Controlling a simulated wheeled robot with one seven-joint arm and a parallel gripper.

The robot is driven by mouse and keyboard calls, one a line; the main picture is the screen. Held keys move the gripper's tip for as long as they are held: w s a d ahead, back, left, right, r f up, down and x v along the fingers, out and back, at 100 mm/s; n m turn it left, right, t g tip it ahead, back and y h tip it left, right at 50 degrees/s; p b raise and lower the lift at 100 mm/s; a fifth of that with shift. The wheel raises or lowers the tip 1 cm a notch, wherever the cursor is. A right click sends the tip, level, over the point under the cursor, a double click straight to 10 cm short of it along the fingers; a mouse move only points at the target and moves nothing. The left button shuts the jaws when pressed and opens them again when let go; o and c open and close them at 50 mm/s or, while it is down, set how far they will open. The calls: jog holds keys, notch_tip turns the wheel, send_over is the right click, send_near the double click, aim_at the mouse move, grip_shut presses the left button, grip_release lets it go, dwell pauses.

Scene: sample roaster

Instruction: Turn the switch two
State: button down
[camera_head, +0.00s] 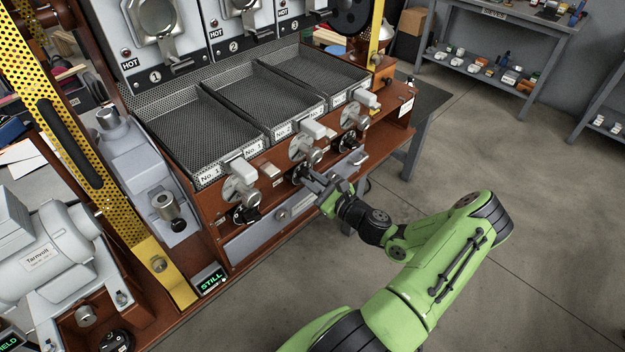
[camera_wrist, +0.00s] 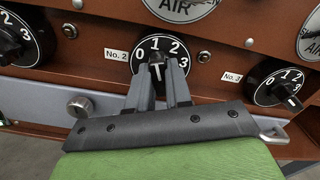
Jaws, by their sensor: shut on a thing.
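Switch two is a black dial marked 0 to 3 (camera_wrist: 152,45) beside the "No. 2" label (camera_wrist: 117,54) on the brown panel. It also shows partly in the head view (camera_head: 299,174), below the middle tray. My gripper (camera_wrist: 158,68) is in front of it, its two grey fingers shut on the dial's knob. The fingers and wrist hide the lower part of the dial. A pale mark shows on the knob between the fingers, but I cannot tell which number it points to. In the head view my gripper (camera_head: 311,181) reaches the panel from the lower right.
A similar dial (camera_wrist: 14,38) is to the left, and the No. 3 dial (camera_wrist: 278,86) is to the right. A grey drawer (camera_head: 270,222) with a round knob (camera_wrist: 80,106) lies below. Open floor is at the right.

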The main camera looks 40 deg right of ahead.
jog(key=shift+n, duration=0.4)
jog(key=n+b, duration=0.1)
jog(key=n, duration=0.3)
jog(key=shift+a+f, duration=0.1)
jog(key=shift+f, duration=0.05)
jog(key=shift+n+b, duration=0.8)
jog(key=shift+n, duration=1.2)
jog(key=c, duration=1)
grip_release()
jog(key=shift+c, duration=0.2)
jog(key=shift+s, duration=0.1)
jog(key=s+p, duration=0.1)
jog(key=s, duration=1.4)
jog(key=shift+s+d+p, duration=0.2)
jog(key=shift+s+p, duration=0.1)
